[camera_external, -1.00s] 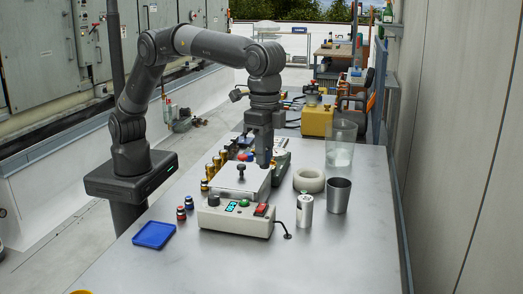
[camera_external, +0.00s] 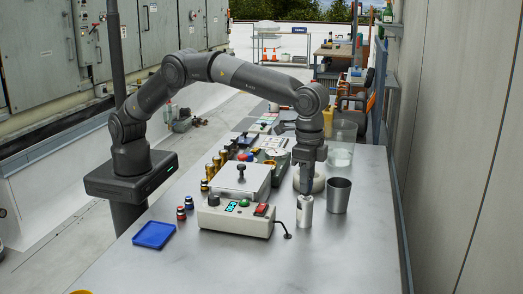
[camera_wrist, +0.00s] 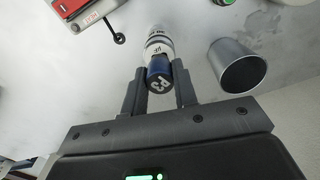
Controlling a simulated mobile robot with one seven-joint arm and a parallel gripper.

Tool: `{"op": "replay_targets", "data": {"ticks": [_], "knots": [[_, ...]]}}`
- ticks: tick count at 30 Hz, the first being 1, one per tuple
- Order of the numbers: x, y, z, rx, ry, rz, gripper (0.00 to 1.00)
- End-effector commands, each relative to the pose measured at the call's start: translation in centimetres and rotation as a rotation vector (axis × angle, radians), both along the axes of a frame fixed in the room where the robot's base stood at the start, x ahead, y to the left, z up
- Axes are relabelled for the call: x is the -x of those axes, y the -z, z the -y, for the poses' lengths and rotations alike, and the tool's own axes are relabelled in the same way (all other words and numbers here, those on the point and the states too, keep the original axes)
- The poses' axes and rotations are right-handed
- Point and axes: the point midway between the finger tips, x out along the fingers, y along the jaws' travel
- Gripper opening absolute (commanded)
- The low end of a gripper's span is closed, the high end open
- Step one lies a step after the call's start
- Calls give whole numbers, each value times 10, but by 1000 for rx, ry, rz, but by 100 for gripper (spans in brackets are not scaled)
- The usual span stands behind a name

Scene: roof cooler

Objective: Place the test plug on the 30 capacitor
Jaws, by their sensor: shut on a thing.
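The test plug, a dark blue cylinder (camera_wrist: 159,76) with a white marking like "P3", is between the fingers of my gripper (camera_wrist: 160,88), which is shut on it. The 30 capacitor, a pale can (camera_wrist: 158,42) with "UF" lettering, is just beyond the plug in the wrist view, in line with it. In the external view my gripper (camera_external: 306,190) is pointed down directly over the upright silver-white capacitor (camera_external: 305,214). The fingers hide the plug there. I cannot tell whether plug and capacitor touch.
A metal cup (camera_external: 338,197) stands close to the right of the capacitor. A white ring (camera_external: 317,183) lies behind my gripper. The tester box (camera_external: 235,217) and its cable end (camera_external: 287,236) are to the left. The table's front right is clear.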

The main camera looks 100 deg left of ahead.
Motion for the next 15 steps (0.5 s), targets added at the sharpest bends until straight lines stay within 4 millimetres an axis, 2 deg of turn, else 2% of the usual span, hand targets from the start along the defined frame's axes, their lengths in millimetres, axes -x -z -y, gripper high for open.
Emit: {"op": "replay_targets", "data": {"ticks": [3,12,13,15], "knots": [[0,9,0,-1,0,0,4],[0,11,0,0,0,0,4],[0,12,0,0,0,1,27],[0,11,0,0,0,1,33]]}}
